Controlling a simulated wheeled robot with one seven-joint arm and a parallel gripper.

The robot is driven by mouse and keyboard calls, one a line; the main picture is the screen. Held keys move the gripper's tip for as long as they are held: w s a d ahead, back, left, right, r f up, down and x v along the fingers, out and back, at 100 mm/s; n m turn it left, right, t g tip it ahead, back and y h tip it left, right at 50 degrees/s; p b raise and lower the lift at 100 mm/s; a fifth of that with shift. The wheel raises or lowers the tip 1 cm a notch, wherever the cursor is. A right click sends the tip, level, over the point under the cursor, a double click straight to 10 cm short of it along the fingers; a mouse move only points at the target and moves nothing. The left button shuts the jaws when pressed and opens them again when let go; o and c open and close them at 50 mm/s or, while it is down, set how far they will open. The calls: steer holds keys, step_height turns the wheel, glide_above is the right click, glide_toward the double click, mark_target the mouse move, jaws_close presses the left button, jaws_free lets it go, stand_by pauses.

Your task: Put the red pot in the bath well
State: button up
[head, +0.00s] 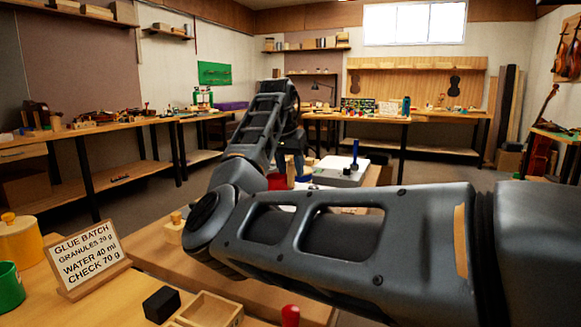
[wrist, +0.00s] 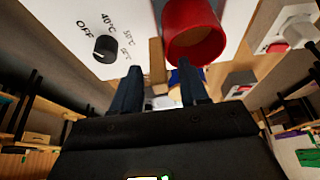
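The red pot (head: 276,182) shows in the head view as a small red patch, mostly hidden behind my arm. In the wrist view the red pot (wrist: 195,32) is large at the top, its round rim facing the camera. My gripper (wrist: 158,82) has its two dark fingers apart, with nothing seen between them. The pot lies beyond the right fingertip; I cannot tell if they touch. A white panel (wrist: 62,22) with a temperature dial (wrist: 105,48) marked OFF and 40°C is beside the pot. The bath well cannot be made out.
A white device (head: 341,174) with a blue upright part (head: 355,150) stands right of the pot. In front are a glue batch sign (head: 88,258), a green cup (head: 10,287), a yellow pot (head: 18,240), a black block (head: 161,304) and a wooden box (head: 210,310).

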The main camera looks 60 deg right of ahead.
steer(key=p+v, duration=0.1)
steer(key=v, duration=1.1)
steer(key=shift+r+p, duration=0.15)
steer(key=shift+p, duration=0.25)
steer(key=shift+d, duration=0.1)
